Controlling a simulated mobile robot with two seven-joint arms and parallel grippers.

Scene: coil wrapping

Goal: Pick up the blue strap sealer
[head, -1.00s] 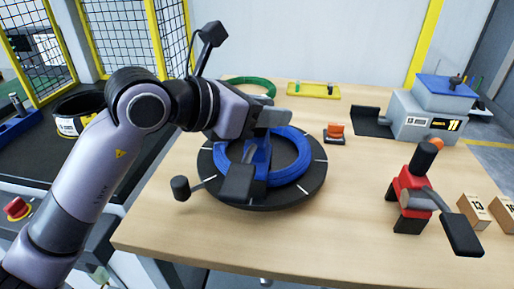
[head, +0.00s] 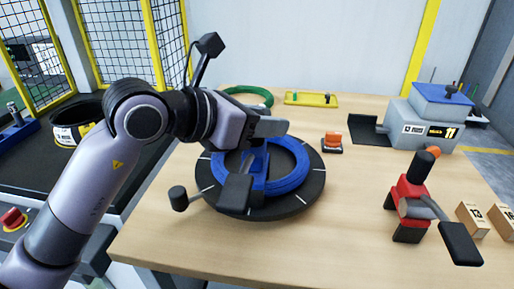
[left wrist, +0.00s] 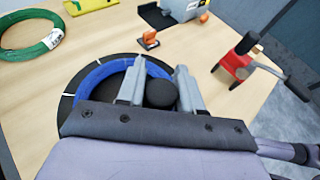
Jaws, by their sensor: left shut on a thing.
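The blue strap sealer (head: 259,159) is at the middle of the black turntable (head: 305,201), inside the blue coil (head: 295,161). It has a blue body and a black lever handle (head: 235,193) pointing towards me. My left gripper (head: 268,128) is over it, palm and fingers hiding its top. In the left wrist view the two grey fingers (left wrist: 160,82) are shut on the sealer's round black knob (left wrist: 161,94). I cannot tell whether the sealer's base touches the turntable. My right gripper is not in view.
A red sealer (head: 409,196) stands at the right, by small numbered boxes (head: 473,218). Behind are an orange-topped piece (head: 333,141), a grey machine (head: 424,120), a yellow tray (head: 311,98) and a green coil (head: 250,93). A black knob (head: 178,198) sticks out left of the turntable.

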